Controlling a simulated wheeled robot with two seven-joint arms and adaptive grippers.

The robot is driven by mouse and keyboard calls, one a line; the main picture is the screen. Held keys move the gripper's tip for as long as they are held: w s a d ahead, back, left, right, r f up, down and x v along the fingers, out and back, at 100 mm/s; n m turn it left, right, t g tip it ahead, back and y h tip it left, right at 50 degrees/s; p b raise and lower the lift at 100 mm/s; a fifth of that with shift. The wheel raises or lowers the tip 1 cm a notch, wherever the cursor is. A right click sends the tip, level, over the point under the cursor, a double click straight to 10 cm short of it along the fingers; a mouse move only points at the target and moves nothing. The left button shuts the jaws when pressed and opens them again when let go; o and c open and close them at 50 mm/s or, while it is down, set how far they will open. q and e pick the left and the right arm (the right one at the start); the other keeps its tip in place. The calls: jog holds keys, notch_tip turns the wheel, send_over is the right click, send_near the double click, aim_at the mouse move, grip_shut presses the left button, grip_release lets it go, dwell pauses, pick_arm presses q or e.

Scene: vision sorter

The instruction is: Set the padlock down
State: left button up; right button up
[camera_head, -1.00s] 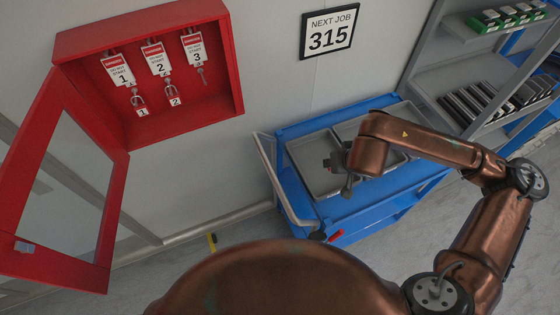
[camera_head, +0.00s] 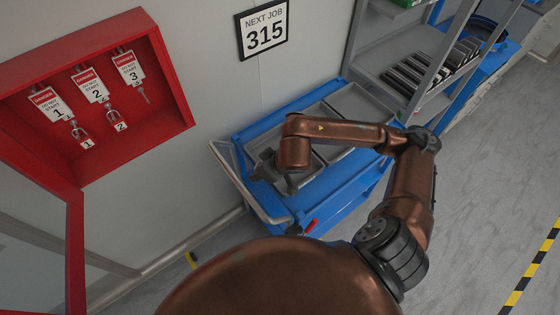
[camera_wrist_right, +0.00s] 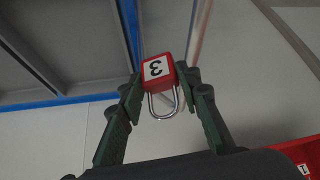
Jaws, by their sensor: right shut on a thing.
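A red padlock (camera_wrist_right: 158,72) with a white label reading 3 and a silver shackle shows in the right wrist view. My right gripper (camera_wrist_right: 160,84) is shut on the padlock's body, with a finger on each side and the shackle towards the palm. In the head view my right gripper (camera_head: 268,170) is over the left grey tray (camera_head: 312,168) on top of the blue cart (camera_head: 335,205). The padlock cannot be made out clearly there. I cannot tell whether it touches the tray. My left gripper is not in view.
A NEXT JOB 315 sign (camera_head: 264,30) hangs above the cart. A grey shelf rack (camera_head: 372,50) stands right.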

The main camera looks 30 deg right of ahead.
jog(key=w+d+f, duration=0.2)
jog(key=d, duration=0.1)
jog(key=w+d+f+p, duration=0.1)
jog(key=w+d+f, duration=0.1)
jog(key=d+f, duration=0.1)
jog(key=w+d+f+p, duration=0.1)
jog(key=w+d+f, duration=0.1)
jog(key=d+f, duration=0.1)
jog(key=shift+w+d+f, duration=0.2)
jog(key=shift+w+d, duration=0.1)
jog(key=shift+d, duration=0.3)
jog(key=shift+d+f, duration=0.1)
jog(key=shift+f, duration=0.1)
jog(key=f, duration=0.1)
jog(key=f+p, duration=0.1)
jog(key=f, duration=0.1)
jog(key=shift+w+d+f, duration=0.15)
jog(key=shift+w+d, duration=0.05)
jog(key=shift+f, duration=0.15)
jog(key=shift+f, duration=0.15)
jog(key=o, duration=1.2)
